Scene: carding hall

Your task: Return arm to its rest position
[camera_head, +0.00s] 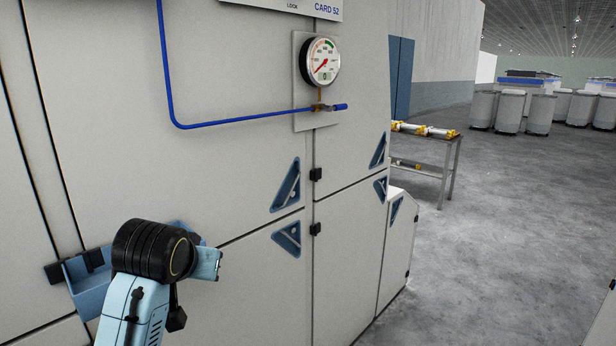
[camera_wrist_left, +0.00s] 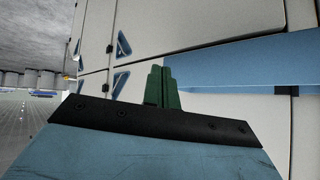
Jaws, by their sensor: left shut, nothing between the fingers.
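My left arm (camera_head: 145,285) comes in at the lower left of the head view, with a black joint and a light blue hand part pointing right, close in front of the card machine's panel (camera_head: 235,110). The fingers cannot be made out there. In the left wrist view my left gripper (camera_wrist_left: 162,84) shows two green fingers shut together with nothing between them. Beyond the fingertips are the machine's pale panels. My right gripper is in neither view.
A blue bin (camera_head: 92,297) on the machine front sits partly behind my left arm. A pressure gauge (camera_head: 320,61) and a blue hose (camera_head: 167,80) are higher up. A bench (camera_head: 447,160) with rollers stands right of the machine. Grey floor (camera_head: 480,270) lies open at right.

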